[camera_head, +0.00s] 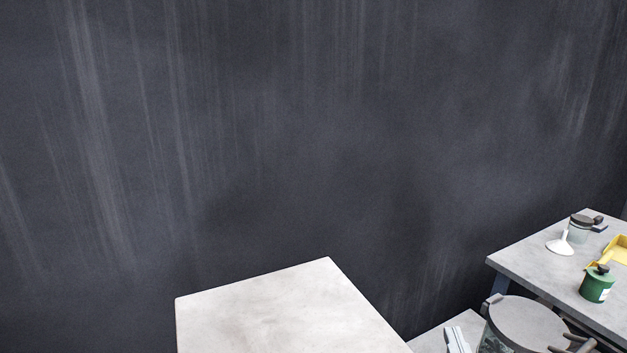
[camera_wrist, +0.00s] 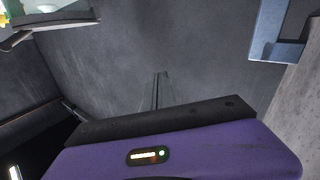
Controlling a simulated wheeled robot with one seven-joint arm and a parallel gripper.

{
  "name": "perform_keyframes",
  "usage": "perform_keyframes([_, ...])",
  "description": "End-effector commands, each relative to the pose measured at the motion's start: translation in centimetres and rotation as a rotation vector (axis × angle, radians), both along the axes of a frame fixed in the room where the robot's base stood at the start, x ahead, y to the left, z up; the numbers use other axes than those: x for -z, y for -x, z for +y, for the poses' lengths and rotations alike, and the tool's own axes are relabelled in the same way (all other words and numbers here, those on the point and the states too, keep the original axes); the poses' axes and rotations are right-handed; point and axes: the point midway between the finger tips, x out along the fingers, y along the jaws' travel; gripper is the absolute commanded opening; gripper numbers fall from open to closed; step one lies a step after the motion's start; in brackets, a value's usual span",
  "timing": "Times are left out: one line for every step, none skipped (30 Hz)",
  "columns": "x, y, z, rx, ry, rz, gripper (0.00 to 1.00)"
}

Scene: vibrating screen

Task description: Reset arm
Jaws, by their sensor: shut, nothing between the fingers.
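My gripper (camera_wrist: 160,78) shows in the wrist view, beyond the purple and black wrist housing. Its two narrow grey fingers are together, with nothing between them. The fingers point over a dark grey surface and touch nothing that I can make out. I cannot pick out my gripper in the head view.
In the head view, a bare pale table (camera_head: 290,310) stands at the lower middle. A grey table (camera_head: 530,258) at right holds a green container (camera_head: 597,285), a white funnel (camera_head: 560,245), a jar (camera_head: 579,230) and a yellow scoop (camera_head: 608,250). A round-lidded machine (camera_head: 527,322) stands before it.

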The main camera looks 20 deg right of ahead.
Motion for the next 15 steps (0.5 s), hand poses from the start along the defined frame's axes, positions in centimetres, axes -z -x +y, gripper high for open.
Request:
perform_keyframes([1.4,0.9,2.1,-0.069,0.004,0.012,0.0])
perform_keyframes([1.9,1.4,3.1,-0.106,0.008,0.011,0.0])
perform_keyframes([2.5,2.2,4.5,-0.153,0.01,0.009,0.0])
perform_keyframes([3.0,2.8,5.5,-0.185,0.008,0.007,0.0])
perform_keyframes([3.4,3.5,6.4,-0.214,0.007,0.004,0.0])
perform_keyframes([3.9,4.6,7.5,-0.249,0.002,0.003,0.0])
perform_keyframes([4.2,5.4,8.3,-0.273,-0.002,0.0,0.0])
perform_keyframes([4.5,6.2,9.0,-0.297,-0.009,-0.004,0.0])
perform_keyframes([4.9,7.4,9.8,-0.322,-0.016,-0.006,0.0])
perform_keyframes([5.2,8.3,10.4,-0.34,-0.027,-0.007,0.0])
perform_keyframes([5.5,9.2,11.0,-0.356,-0.035,-0.006,0.0])
perform_keyframes([5.8,10.5,11.6,-0.374,-0.049,-0.007,0.0])
perform_keyframes([6.1,11.5,12.0,-0.386,-0.059,-0.005,0.0])
perform_keyframes([6.3,12.5,12.3,-0.397,-0.07,-0.002,0.0])
perform_keyframes([6.7,13.8,12.7,-0.408,-0.087,0.005,0.0])
